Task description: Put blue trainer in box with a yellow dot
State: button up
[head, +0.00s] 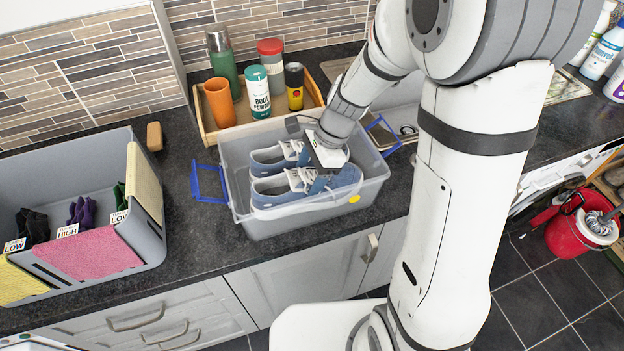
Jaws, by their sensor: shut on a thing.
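The clear plastic box (290,227) with blue handles stands on the dark worktop, and a yellow dot (354,199) is on its front right corner. Two blue trainers with white laces lie side by side inside it, a rear blue trainer (270,160) and a front blue trainer (272,193). My gripper (326,168) reaches down into the box from the upper right and is shut on a blue trainer. The fingertips are hidden, and I cannot tell clearly which trainer they hold. Part of the rear trainer is hidden behind my gripper.
A wooden tray (205,120) with an orange cup (220,102), a green flask (222,62) and several containers stands behind the box. A grey bin (150,245) with gloves and cloths is at left. A red bucket (565,237) is on the floor at right.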

aim_at(310, 182)
jog(key=shift+f, duration=1.55)
jog(key=o, duration=1.2)
jog(key=shift+f, duration=0.1)
